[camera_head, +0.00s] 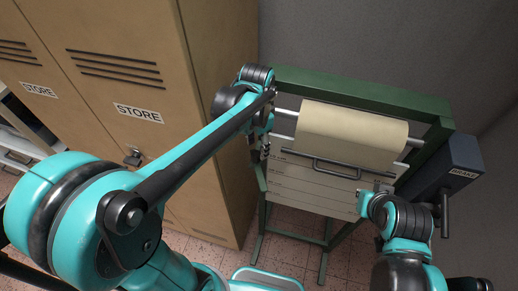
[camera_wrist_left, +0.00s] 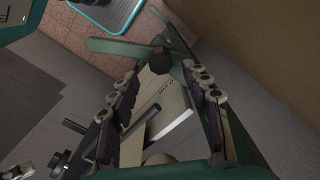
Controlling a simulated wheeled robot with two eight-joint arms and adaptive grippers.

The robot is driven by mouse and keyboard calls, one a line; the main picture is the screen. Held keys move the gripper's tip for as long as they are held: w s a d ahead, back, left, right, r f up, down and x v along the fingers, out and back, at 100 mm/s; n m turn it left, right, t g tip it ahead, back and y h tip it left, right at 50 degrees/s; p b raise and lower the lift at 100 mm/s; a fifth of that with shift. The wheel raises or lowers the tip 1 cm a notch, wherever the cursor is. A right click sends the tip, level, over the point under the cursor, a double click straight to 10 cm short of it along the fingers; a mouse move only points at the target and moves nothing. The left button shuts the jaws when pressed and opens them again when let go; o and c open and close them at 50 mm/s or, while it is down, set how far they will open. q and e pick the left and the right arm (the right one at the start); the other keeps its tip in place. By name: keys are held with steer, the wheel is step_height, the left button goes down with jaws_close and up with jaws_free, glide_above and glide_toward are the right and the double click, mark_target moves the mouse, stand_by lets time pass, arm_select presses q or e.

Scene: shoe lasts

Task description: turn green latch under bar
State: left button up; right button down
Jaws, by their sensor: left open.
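My left gripper (camera_head: 265,148) is at the left side of the green stand, near the left ends of its bars. In the left wrist view the two fingers of the left gripper (camera_wrist_left: 162,70) are apart, with a dark round knob (camera_wrist_left: 160,63) showing between their tips. A green strip (camera_wrist_left: 118,48) lies just beyond the tips; I cannot tell if it is the latch or part of the stand. A dark bar handle (camera_head: 325,166) crosses the front of the stand. The latch is not clearly seen in the head view. My right gripper (camera_head: 365,200) is low at the stand's right; its fingers are unclear.
A cream roll (camera_head: 352,132) sits on a rod in the green frame (camera_head: 350,90). A blue-grey box marked BRAKE (camera_head: 455,165) is at the right. Tan lockers (camera_head: 135,70) stand close on the left. Tiled floor (camera_head: 285,252) shows below.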

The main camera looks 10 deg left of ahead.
mark_target(258, 153)
arm_select(q)
steer(key=f, duration=0.4)
steer(key=shift+w, duration=0.2)
steer(key=shift+s+f, duration=0.1)
steer(key=shift+f, duration=0.2)
jaws_close()
